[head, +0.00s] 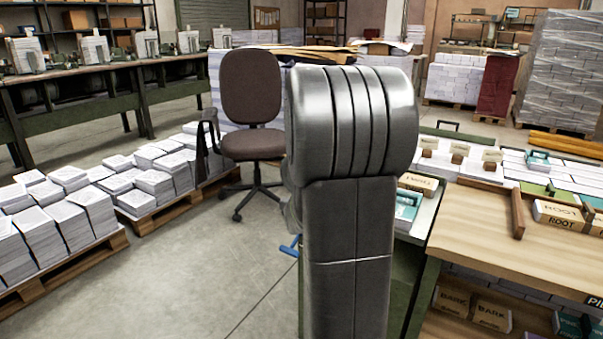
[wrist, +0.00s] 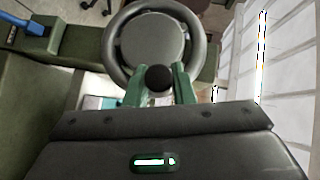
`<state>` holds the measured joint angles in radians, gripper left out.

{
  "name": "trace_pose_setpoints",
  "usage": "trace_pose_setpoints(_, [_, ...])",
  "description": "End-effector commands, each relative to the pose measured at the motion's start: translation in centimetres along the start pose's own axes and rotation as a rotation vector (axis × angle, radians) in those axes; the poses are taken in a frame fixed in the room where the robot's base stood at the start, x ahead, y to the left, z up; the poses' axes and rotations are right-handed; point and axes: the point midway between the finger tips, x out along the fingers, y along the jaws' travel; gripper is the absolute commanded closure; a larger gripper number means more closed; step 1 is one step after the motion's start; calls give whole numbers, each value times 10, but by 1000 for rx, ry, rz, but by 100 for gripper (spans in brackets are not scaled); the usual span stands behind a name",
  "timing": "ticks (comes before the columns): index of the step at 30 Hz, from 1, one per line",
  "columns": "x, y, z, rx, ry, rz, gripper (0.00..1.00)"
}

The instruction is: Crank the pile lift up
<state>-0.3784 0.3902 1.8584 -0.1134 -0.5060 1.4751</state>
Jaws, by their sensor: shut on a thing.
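A dark grey handwheel (wrist: 111,45) with a round hub shows at the top of the wrist view. A black ball knob (wrist: 158,77) sits at the wheel's near rim. My gripper (wrist: 158,84) has its green fingers on either side of the knob and is shut on it. A green machine body (wrist: 75,47) stands left of the wheel. In the head view my grey arm hides the wheel, the knob and my gripper. I cannot tell from these frames how high the pile is.
A blue handle (wrist: 30,28) sticks out at the wrist view's left; it also shows beside my arm in the head view (head: 289,246). An office chair (head: 252,147) and pallets of paper stacks (head: 93,209) stand left. A wooden table (head: 480,232) is at right. Floor between is clear.

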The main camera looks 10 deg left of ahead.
Motion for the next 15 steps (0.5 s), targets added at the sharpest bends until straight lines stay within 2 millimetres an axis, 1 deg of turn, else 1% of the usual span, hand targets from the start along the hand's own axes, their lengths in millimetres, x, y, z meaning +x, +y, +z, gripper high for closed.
trace_pose_setpoints(1, [-2, 5, -4, 18, -1, -13, 100])
trace_pose_setpoints(15, [-2, 25, -1, 188, -19, -178, 100])
